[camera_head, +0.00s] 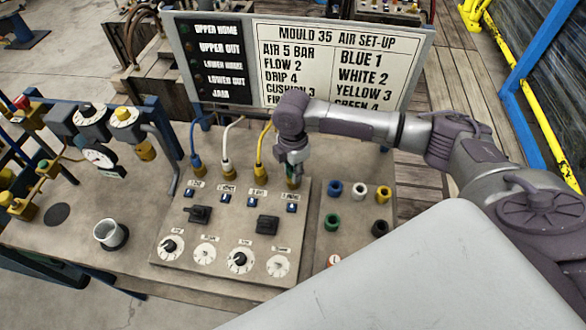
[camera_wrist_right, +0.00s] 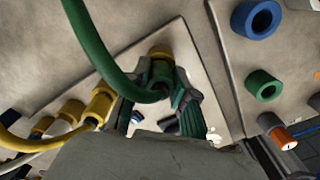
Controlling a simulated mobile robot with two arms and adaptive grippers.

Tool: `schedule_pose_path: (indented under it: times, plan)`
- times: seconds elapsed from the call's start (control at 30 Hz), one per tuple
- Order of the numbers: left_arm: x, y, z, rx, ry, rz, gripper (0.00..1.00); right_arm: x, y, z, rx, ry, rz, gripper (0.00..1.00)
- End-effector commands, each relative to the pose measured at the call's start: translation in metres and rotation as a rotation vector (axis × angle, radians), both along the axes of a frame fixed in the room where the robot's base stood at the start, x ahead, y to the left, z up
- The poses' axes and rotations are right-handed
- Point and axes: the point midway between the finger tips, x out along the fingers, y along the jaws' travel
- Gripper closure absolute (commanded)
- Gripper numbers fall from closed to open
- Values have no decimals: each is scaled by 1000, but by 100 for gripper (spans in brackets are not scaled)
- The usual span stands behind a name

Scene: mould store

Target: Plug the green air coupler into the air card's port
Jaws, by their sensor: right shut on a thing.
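My right gripper (camera_head: 291,160) is shut on the green air coupler (camera_wrist_right: 157,75), at the rightmost brass port (camera_head: 293,183) in the row on the panel. In the wrist view the green hose (camera_wrist_right: 95,45) runs into the coupler between the fingers, and the brass port (camera_wrist_right: 160,51) shows right at its far end. I cannot tell if it is fully seated. The air card (camera_head: 345,55) lists blue 1, white 2, yellow 3, green 4. Blue (camera_head: 197,160), white (camera_head: 226,167) and yellow (camera_head: 260,172) couplers stand on the other ports. My left gripper is not in view.
Below the ports the panel (camera_head: 225,265) carries switches and dials. A side plate (camera_head: 345,240) to the right holds several coloured sockets. A metal cup (camera_head: 110,233) and a gauge (camera_head: 101,157) with valves are at left. The card board stands close behind my right arm.

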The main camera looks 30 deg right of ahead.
Motion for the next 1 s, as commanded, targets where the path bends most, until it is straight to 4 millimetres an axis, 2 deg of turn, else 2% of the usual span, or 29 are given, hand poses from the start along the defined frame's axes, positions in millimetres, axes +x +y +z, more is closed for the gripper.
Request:
schedule_pose_path:
  times: [0.2, 0.23, 0.4, 0.6, 0.73, 1.0]
  plan:
    - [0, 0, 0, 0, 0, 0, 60, -1, 0, -1, 0, 1, 1, 100]
    - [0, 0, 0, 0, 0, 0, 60, 0, 0, -1, 0, 1, 1, 71]
    - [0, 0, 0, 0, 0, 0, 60, 0, 0, -1, 0, 1, 0, 45]
    - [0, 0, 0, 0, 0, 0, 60, 0, 0, -1, 0, 0, 0, 45]
    - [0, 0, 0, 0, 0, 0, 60, 0, 0, -1, 0, 0, 0, 25]
    - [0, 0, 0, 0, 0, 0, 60, 0, 0, -1, 0, 0, 0, 24]
